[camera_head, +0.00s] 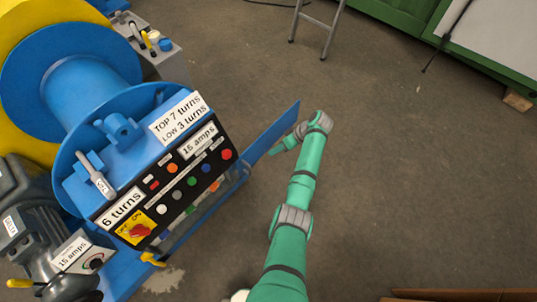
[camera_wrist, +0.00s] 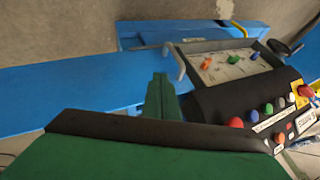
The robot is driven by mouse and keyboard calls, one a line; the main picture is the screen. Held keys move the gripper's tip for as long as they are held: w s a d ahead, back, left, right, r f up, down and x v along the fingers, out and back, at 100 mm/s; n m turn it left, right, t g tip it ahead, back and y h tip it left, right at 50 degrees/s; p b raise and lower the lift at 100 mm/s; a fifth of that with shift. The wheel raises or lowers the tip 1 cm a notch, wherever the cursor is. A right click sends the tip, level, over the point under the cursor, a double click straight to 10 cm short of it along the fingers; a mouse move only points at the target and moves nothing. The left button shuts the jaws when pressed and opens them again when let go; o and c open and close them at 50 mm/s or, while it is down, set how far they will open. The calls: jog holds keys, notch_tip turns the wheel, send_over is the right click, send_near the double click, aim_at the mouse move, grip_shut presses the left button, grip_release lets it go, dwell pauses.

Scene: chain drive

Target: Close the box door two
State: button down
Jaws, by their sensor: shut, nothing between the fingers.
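The control box (camera_head: 185,167) has a black face with coloured buttons and white labels, and stands left of my arm in the head view. A flat blue panel (camera_head: 273,134), which looks like a door standing open, sticks out from the box's right end. In the wrist view, a long blue panel (camera_wrist: 70,93) runs to the left, with the box's buttons (camera_wrist: 272,118) at right. My gripper (camera_head: 279,147) is beside the blue panel, on its right; contact cannot be told. Its green fingers (camera_wrist: 161,98) are shut and empty. I cannot tell which door is number two.
A blue drum (camera_head: 85,85) with a yellow rim is at upper left. A grey motor (camera_head: 35,225) is at lower left. A grey ladder (camera_head: 316,28) stands at the top, and a green cabinet (camera_head: 400,15) is at upper right. Floor right of my arm is clear.

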jog(key=s+a+f, duration=0.3)
jog(key=a+f, duration=0.3)
jog(key=a, duration=0.2)
jog(key=shift+f, duration=0.4)
jog(key=shift+s, duration=0.1)
